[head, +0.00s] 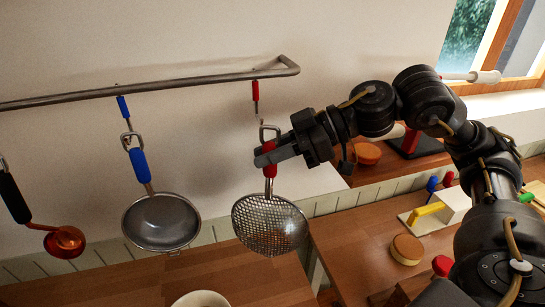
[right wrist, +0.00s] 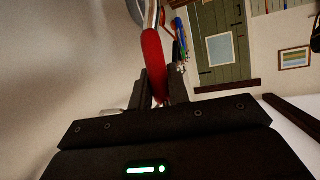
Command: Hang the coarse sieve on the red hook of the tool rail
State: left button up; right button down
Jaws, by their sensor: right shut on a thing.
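The coarse sieve (head: 270,225), a perforated metal bowl with a red handle and a wire loop at its top, hangs upright below the tool rail (head: 190,84). My right gripper (head: 268,156) is shut on its red handle, which also shows between the fingers in the right wrist view (right wrist: 153,55). The red hook (head: 256,92) hangs near the rail's right end. The sieve's loop (head: 270,132) is just below and slightly right of the hook's lower tip; whether they touch I cannot tell. My left gripper is out of view.
A blue-handled fine sieve (head: 160,222) hangs from the blue hook (head: 123,107) to the left. A pale bowl (head: 201,299) stands on the wooden counter below. A round orange-brown block (head: 407,249) lies at right.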

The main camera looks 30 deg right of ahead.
jog(key=w+d+f+n, duration=0.1)
jog(key=w+d, duration=0.1)
jog(key=w, duration=0.6)
jog(key=shift+w+d+f+t+h, duration=0.2)
jog(key=shift+w+d+t+h, duration=0.1)
jog(key=shift+t, duration=0.1)
dwell(0.5)
jog(key=c, duration=1.7)
grip_release()
jog(key=shift+c, duration=0.2)
jog(key=o, duration=0.6)
